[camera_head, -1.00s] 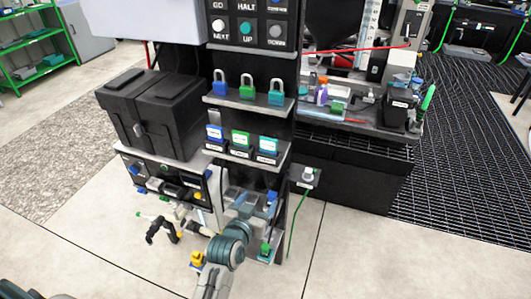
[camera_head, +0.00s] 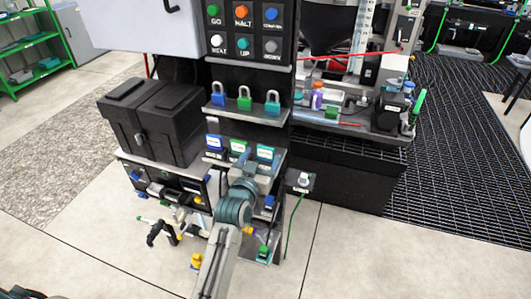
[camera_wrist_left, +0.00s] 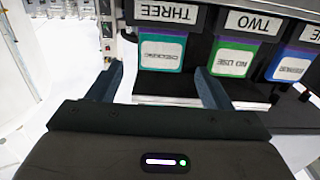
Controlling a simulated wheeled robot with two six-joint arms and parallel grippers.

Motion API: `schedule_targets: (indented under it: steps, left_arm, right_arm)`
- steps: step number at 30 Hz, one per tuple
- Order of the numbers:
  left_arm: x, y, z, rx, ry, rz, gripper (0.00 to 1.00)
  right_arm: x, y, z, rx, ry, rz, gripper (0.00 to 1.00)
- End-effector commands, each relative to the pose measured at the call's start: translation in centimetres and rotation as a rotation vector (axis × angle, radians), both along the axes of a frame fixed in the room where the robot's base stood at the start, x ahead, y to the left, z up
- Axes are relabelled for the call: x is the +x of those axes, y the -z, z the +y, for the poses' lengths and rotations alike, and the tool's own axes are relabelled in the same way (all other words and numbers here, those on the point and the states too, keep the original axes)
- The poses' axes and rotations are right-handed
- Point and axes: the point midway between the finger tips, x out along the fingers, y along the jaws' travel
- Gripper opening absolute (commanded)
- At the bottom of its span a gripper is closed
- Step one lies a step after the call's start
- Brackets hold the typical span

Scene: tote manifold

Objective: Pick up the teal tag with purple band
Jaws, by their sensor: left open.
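The teal tag with a purple band (camera_wrist_left: 162,50) hangs under the THREE label in the left wrist view, where the picture is upside down. In the head view this tag (camera_head: 265,153) is at the right end of the tag row. My left gripper (camera_wrist_left: 155,78) is open, its two fingers spread to either side of the tag's lower part in the picture, with nothing held. In the head view my left gripper (camera_head: 252,172) is just below and in front of the tag, partly hiding the shelf there. My right gripper is not in view.
A green tag (camera_wrist_left: 232,58) under TWO and a blue tag (camera_wrist_left: 291,65) hang beside it. Several padlocks (camera_head: 245,98) stand on the shelf above. A black case (camera_head: 150,120) is to the left.

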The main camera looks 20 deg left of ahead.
Motion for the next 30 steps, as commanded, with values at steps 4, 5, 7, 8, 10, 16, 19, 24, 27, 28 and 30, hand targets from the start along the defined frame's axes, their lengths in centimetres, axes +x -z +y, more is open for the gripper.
schedule_targets:
  steps: [4, 5, 7, 8, 10, 16, 19, 24, 27, 28, 30]
  left_arm:
    - [1.6, -0.1, 0.0, 0.001, 0.0, 0.001, 0.73]
    - [1.8, -0.1, 0.0, 0.0, 0.0, 0.001, 0.73]
    - [2.0, 0.0, -0.1, 0.0, 0.0, 0.001, 0.73]
    - [2.0, 0.0, -0.1, 0.0, 0.0, 0.001, 0.73]
    - [2.0, 0.1, -0.1, -0.001, 0.0, 0.001, 0.73]
    - [1.9, 0.1, -0.1, -0.001, 0.0, 0.001, 0.49]
    - [1.9, 0.1, -0.1, 0.0, 0.0, 0.001, 0.3]
    - [1.9, 0.1, -0.1, -0.001, 0.0, 0.001, 0.24]
    - [1.9, 0.0, -0.1, -0.001, 0.0, 0.001, 0.24]
    - [1.9, 0.0, -0.1, -0.001, 0.0, 0.001, 0.24]
    - [2.0, -0.2, -0.1, -0.001, 0.0, 0.001, 0.24]
  right_arm:
    - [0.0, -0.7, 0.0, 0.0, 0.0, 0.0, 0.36]
    - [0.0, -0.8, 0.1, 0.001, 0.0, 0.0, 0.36]
    - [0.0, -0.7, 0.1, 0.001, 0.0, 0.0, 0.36]
    - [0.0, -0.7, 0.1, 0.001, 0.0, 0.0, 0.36]
    - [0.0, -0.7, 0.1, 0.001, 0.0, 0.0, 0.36]
    - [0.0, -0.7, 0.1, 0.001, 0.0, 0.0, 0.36]
    - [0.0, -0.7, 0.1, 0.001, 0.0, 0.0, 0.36]
    - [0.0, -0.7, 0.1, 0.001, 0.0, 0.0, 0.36]
    - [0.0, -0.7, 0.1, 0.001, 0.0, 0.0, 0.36]
    - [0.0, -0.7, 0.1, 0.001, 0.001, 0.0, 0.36]
    - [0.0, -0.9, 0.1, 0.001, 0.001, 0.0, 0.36]
